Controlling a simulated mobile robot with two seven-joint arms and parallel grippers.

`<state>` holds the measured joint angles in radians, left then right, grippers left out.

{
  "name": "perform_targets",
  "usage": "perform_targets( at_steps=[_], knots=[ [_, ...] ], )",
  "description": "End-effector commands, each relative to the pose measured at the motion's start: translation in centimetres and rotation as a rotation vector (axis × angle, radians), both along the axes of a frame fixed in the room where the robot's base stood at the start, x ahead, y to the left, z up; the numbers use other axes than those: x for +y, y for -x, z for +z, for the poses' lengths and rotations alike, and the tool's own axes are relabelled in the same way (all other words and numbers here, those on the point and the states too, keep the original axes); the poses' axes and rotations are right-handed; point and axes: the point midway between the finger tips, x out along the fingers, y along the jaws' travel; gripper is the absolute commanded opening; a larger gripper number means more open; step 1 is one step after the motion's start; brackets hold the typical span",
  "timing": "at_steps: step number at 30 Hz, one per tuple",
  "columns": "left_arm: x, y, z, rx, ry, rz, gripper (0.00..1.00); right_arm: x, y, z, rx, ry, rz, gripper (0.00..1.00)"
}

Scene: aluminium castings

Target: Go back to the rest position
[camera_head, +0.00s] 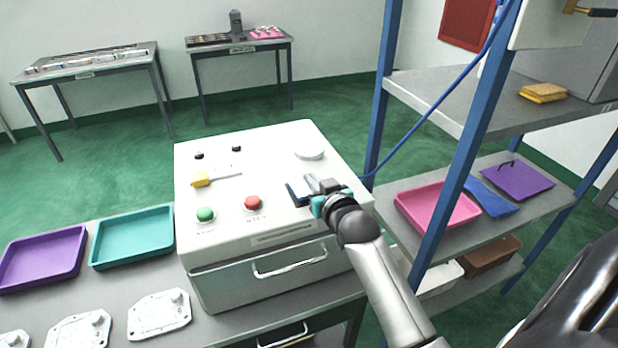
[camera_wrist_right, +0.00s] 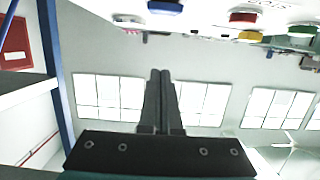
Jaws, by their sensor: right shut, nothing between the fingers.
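My right gripper (camera_head: 309,188) is over the right part of the white control box (camera_head: 230,155), its arm reaching in from the lower right. Its fingers are together and empty; they also show shut in the right wrist view (camera_wrist_right: 161,75). In the head view the fingers are right of the red button (camera_head: 252,203) and the green button (camera_head: 206,215). A dark blue part (camera_head: 296,194) of the box top is beside the fingertips; whether they touch cannot be told. My left gripper is not in view.
A blue-post shelf (camera_head: 450,170) stands close on the right, with a pink tray (camera_head: 437,208) and a blue cable (camera_head: 425,117) near my arm. A purple tray (camera_head: 43,258), a teal tray (camera_head: 133,237) and castings (camera_head: 160,313) are on the left bench. Green floor is free behind.

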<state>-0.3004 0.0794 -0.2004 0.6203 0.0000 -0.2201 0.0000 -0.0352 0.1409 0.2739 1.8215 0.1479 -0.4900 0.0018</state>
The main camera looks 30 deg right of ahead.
Motion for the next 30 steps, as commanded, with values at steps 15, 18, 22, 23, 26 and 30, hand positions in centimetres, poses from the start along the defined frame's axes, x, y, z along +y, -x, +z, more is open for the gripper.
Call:
perform_targets(
  at_steps=[15,18,22,23,26,30],
  knots=[
    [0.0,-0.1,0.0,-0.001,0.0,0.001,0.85,5.1,4.3,-4.3,0.231,0.006,0.095,0.0],
    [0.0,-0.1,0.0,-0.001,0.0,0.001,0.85,8.6,8.5,-6.9,0.403,0.009,0.159,0.0],
    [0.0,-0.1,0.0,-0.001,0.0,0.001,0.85,12.2,14.2,-9.0,0.602,0.009,0.225,0.0],
    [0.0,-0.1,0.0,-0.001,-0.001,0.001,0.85,12.8,15.4,-9.4,0.642,0.009,0.238,0.0],
    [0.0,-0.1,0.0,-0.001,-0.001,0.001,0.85,14.5,18.8,-10.1,0.748,0.006,0.27,0.0],
    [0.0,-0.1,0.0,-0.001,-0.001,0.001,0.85,16.2,23.0,-10.4,0.871,0.003,0.306,0.0]
  ],
)
